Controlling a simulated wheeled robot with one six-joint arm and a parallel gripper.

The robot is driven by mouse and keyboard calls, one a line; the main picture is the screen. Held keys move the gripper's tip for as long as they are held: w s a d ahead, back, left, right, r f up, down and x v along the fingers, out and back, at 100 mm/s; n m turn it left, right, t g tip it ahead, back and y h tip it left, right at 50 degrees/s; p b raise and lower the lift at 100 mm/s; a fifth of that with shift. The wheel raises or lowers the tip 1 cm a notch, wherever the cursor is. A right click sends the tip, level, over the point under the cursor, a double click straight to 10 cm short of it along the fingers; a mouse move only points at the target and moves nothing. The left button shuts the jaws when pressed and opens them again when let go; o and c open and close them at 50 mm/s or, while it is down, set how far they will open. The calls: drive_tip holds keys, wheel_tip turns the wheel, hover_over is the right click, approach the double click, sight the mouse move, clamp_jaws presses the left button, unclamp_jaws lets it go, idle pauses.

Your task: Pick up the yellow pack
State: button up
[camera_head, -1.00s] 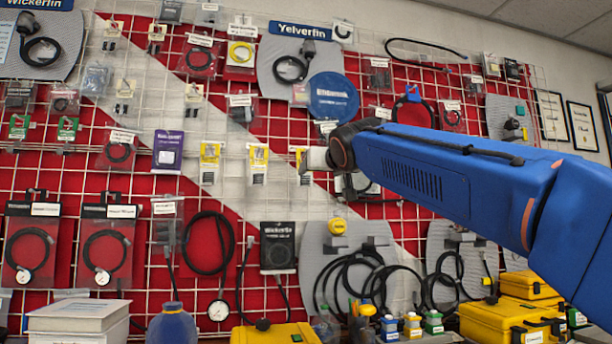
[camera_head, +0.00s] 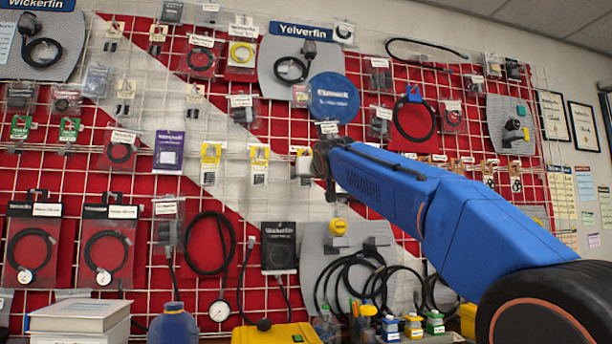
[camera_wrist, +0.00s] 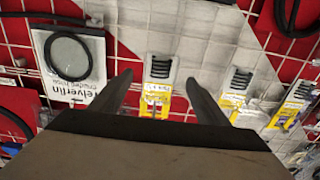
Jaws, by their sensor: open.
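Several yellow packs with black parts hang on the wire grid. In the head view one is on the left (camera_head: 210,163) and one in the middle (camera_head: 259,165). A third, at the right, is mostly hidden behind my wrist. In the wrist view one yellow pack (camera_wrist: 157,88) shows between the fingertips of my gripper (camera_wrist: 159,79). The gripper is open with a finger to either side of the pack and nothing held. Whether the fingertips reach the pack's depth cannot be told. Other yellow packs (camera_wrist: 236,92) hang to the right in the wrist view.
A pack with a black looped cable (camera_wrist: 68,58) hangs close left of my gripper in the wrist view. Below the grid stand white boxes (camera_head: 80,316), a blue container (camera_head: 172,325) and a yellow case (camera_head: 275,334).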

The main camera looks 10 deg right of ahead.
drive_tip(key=shift+w+r, duration=0.2)
drive_tip(key=shift+w, duration=2.45)
drive_tip(key=c, duration=1.1)
